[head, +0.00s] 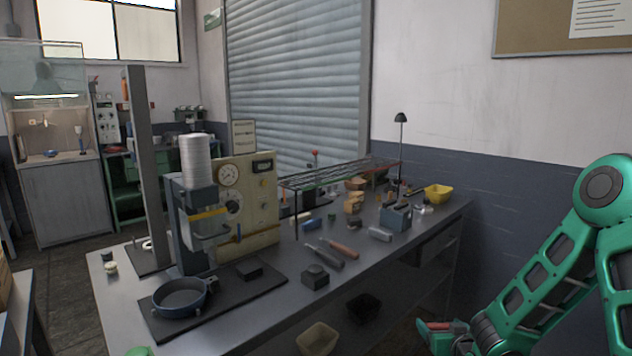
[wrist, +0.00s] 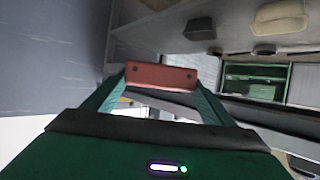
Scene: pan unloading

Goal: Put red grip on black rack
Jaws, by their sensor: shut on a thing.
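My gripper (head: 436,328) is at the lower right in the head view, beyond the workbench's right-hand side and low, with green fingers. It is shut on the red grip (wrist: 162,76), a short dull-red bar with dark dots held crosswise between the fingertips in the wrist view. The red grip also shows small at the gripper's tip in the head view (head: 438,325). A dark wire rack (head: 340,174), raised on thin legs, stands at the back of the bench. It is well apart from the gripper.
The grey workbench (head: 225,322) carries a blue round pan (head: 180,297), a gauge panel (head: 247,197), hand tools (head: 340,247), a grey-blue box (head: 396,218) and a yellow bin (head: 438,194). Two bins (head: 317,340) (head: 363,307) sit below its top. A thin lamp (head: 401,145) rises behind the rack.

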